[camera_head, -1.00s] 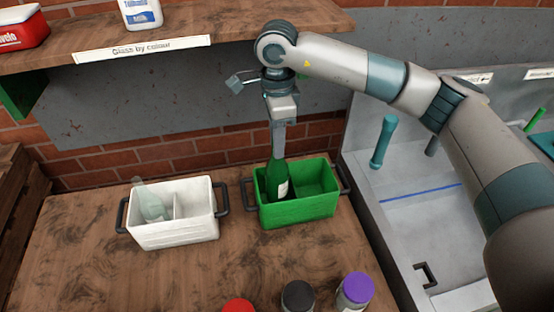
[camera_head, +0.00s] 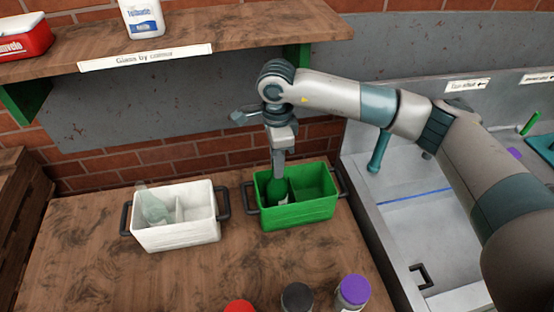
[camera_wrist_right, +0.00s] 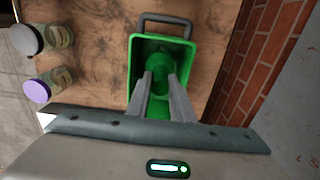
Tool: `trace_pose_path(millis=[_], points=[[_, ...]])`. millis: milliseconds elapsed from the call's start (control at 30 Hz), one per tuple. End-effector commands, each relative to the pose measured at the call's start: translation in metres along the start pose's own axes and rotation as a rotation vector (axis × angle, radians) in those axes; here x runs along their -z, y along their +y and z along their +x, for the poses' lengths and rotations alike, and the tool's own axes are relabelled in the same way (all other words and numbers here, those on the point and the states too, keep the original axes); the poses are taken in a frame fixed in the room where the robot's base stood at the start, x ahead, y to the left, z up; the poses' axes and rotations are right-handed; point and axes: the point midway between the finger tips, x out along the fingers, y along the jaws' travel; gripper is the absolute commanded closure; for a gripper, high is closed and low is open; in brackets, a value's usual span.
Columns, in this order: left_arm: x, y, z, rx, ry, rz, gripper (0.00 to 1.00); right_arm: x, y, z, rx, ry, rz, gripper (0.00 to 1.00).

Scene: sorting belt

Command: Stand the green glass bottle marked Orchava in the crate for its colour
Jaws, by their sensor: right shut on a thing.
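The green glass bottle (camera_head: 279,194) stands in the left compartment of the green crate (camera_head: 300,213), its lower part hidden by the crate's front wall. A bit of a pale label shows on it; I cannot read the name. My right gripper (camera_head: 278,172) comes down from above and is shut on the bottle's neck. In the right wrist view the bottle (camera_wrist_right: 157,65) lies between the two fingers (camera_wrist_right: 160,90), inside the green crate (camera_wrist_right: 135,60). Whether the bottle touches the crate floor is hidden. My left gripper is not in view.
A white crate (camera_head: 178,236) with a clear bottle (camera_head: 153,207) in its left compartment stands left of the green crate. Lidded jars, one purple-topped (camera_head: 352,291), stand at the front. A shelf (camera_head: 250,33) overhangs the back. The green crate's right compartment is empty.

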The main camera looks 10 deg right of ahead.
Motion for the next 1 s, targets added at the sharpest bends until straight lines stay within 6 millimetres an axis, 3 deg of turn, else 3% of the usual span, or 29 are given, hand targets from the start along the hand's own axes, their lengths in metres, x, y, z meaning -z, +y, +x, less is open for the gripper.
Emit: trace_pose_path(millis=[333,367,400,433,900,1000], points=[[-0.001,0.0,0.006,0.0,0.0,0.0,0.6,0.0,0.0,0.003,0.001,0.0,0.0,1.0],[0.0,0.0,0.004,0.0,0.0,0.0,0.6,0.0,0.0,0.002,0.001,0.0,0.0,0.72],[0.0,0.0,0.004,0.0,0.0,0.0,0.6,0.0,0.0,0.002,0.001,0.0,0.0,0.63],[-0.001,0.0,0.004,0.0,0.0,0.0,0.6,0.0,0.0,0.002,0.001,0.0,0.0,0.61],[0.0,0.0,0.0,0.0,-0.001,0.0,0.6,0.0,0.0,-0.002,0.001,0.0,0.0,0.61],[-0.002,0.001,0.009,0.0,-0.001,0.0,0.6,0.0,-0.002,-0.009,0.005,0.001,0.0,0.61]])
